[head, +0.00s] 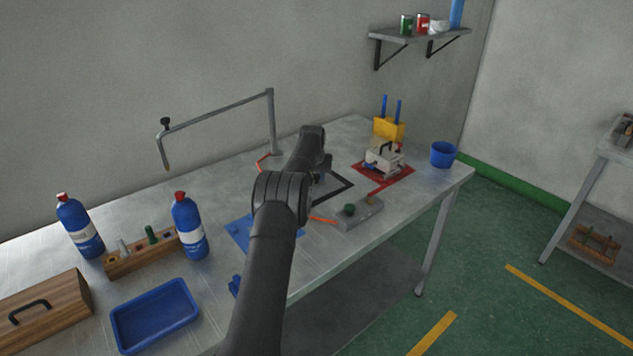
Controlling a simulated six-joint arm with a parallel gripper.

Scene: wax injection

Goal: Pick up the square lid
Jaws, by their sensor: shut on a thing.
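I cannot clearly pick out a separate square lid. A pale boxy block with a black handle on top (384,158) sits on the red mat (401,178), right of my gripper and apart from it. I cannot tell whether its top is a lid.
A grey block with a green knob (362,213) stands near the front edge. A blue cup (443,154) and yellow holder (389,128) are at right. A bent metal stand (272,120) rises behind. Bottles (188,226), a blue tray (155,317) and a wooden box (45,310) fill the left.

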